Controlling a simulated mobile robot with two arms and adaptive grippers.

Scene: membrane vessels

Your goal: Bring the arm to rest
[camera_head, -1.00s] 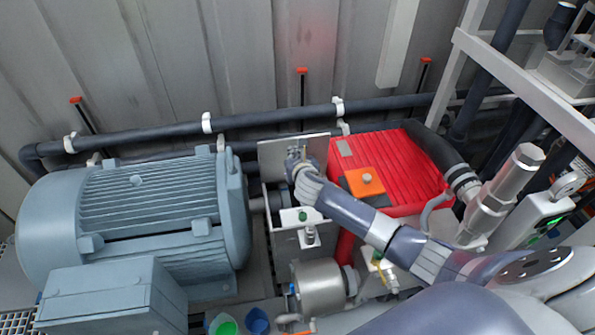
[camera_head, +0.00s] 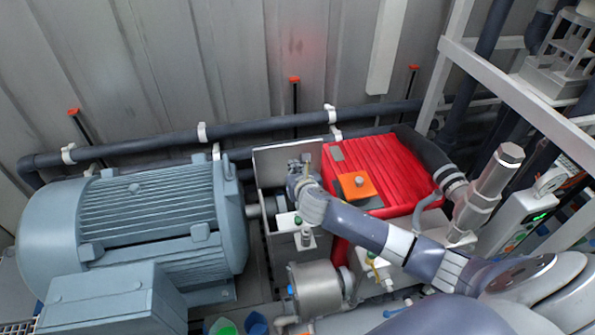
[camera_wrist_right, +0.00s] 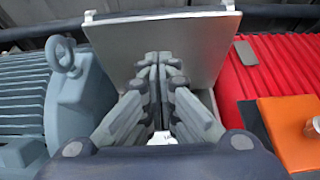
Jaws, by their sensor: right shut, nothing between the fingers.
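My right arm reaches in from the lower right in the head view. Its right gripper (camera_head: 298,166) is in front of an upright grey metal plate (camera_head: 268,160), between the motor and the red housing. In the right wrist view the gripper (camera_wrist_right: 158,62) is shut, its fingers together with nothing between them. The plate (camera_wrist_right: 205,45) stands behind the fingertips there; I cannot tell whether they touch it. My left gripper is not in view.
A large blue-grey motor (camera_head: 150,215) stands at left. A red ribbed housing (camera_head: 385,165) with an orange block (camera_head: 356,186) is close to the right arm. A dark pipe (camera_head: 250,128) runs along the wall. A white frame (camera_head: 520,85) stands at right.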

